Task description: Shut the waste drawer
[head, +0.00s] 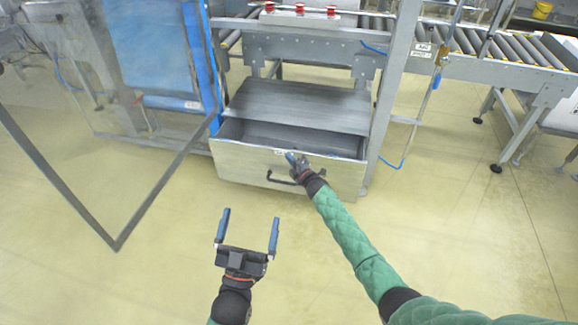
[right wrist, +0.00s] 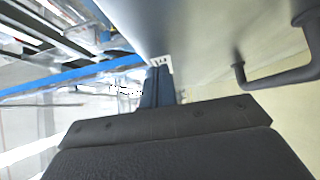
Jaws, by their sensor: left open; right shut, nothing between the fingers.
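The waste drawer (head: 237,165) is a wide grey metal drawer low in the machine frame. It stands pulled out, and its dark inside shows behind the front. A black bar handle (head: 282,180) sits on its front, and the handle also shows at the right of the right wrist view (right wrist: 280,75). My right gripper (head: 291,157) is shut and empty at the upper middle of the drawer front, just above the handle. Whether its fingertips touch the front is hard to tell. My left gripper (head: 248,228) is open and empty over the floor, in front of the drawer.
A transparent framed door (head: 118,245) stands swung out at the left. A grey frame post (head: 388,90) rises at the drawer's right side. A roller conveyor (head: 500,60) runs at the back right. The floor in front of the drawer is clear.

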